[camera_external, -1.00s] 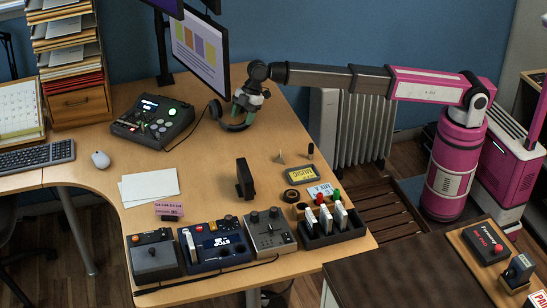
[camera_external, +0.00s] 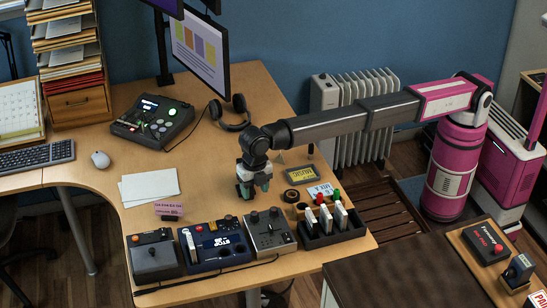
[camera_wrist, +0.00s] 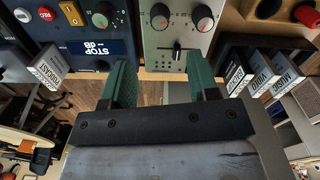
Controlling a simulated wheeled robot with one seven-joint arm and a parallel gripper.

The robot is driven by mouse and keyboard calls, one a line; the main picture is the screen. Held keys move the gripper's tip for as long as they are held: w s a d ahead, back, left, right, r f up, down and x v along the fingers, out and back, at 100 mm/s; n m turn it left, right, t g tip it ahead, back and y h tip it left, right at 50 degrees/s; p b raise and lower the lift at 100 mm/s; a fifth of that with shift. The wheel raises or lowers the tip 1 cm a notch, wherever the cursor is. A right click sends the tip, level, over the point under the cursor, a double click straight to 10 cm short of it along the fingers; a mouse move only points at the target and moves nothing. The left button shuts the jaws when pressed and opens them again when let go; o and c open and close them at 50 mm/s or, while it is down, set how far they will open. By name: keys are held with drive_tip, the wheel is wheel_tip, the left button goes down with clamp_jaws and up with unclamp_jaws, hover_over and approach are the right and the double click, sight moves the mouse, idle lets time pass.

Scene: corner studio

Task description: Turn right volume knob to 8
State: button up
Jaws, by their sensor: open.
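The grey mixer box (camera_external: 283,242) stands near the desk's front edge, between a blue console and a cartridge tray. In the wrist view its right knob (camera_wrist: 203,17) and left knob (camera_wrist: 160,17) are dark with a red mark, above a black slider (camera_wrist: 177,50). The dial numbers are too small to read. My gripper (camera_external: 254,189) hangs over the desk just behind the mixer, pointing down. In the wrist view its green fingers (camera_wrist: 160,80) are apart with nothing between them. They are not touching either knob.
The blue console (camera_external: 222,254) sits left of the mixer and the cartridge tray (camera_external: 330,240) right of it. White papers (camera_external: 150,186) lie to the left. Headphones (camera_external: 232,118) rest farther back. The desk between is mostly clear.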

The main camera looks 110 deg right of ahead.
sight(255, 213)
wheel_tip(255, 213, down, 11)
drive_tip(key=shift+w+r, duration=0.1)
drive_tip(key=shift+r, duration=0.1)
idle(0.3)
drive_tip(key=c, duration=0.9)
